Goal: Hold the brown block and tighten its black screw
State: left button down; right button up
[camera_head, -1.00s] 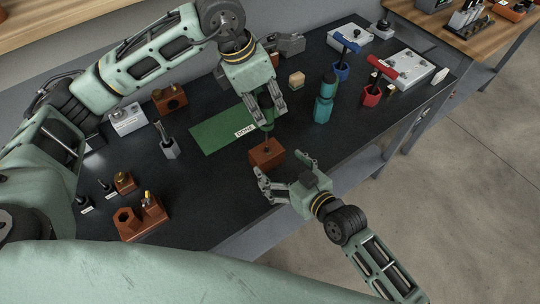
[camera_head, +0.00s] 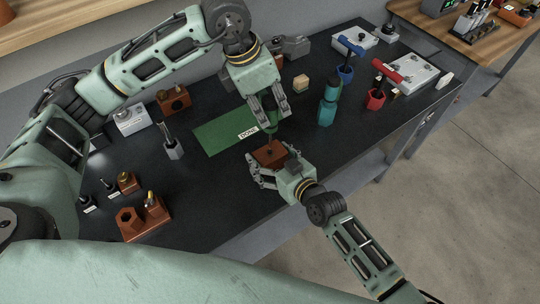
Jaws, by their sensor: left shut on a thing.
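The brown block (camera_head: 269,154) stands on the dark bench near its front edge. The black screw (camera_head: 269,146) shows as a small dark spot on its top. My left gripper (camera_head: 269,117) is above the block, shut on a dark green screwdriver (camera_head: 269,104). The screwdriver points down, its thin shaft in line with the screw; whether the tip touches the screw is too small to tell. My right gripper (camera_head: 273,168) is open at the block's front side, one finger to the left of the block and one to the right. Contact with the block cannot be told.
A green mat (camera_head: 215,136) with a DONE label (camera_head: 248,132) lies left of the block. A teal bottle-like tool (camera_head: 328,102), a blue holder (camera_head: 345,74) and a red holder (camera_head: 376,98) stand to the right. Brown blocks (camera_head: 130,223) stand at the left front.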

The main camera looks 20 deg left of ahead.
jog(key=c, duration=1.1)
jog(key=o, duration=1.5)
jog(key=shift+c, duration=0.2)
jog(key=shift+r, duration=0.25)
jog(key=shift+c, duration=0.5)
jog(key=c, duration=1.3)
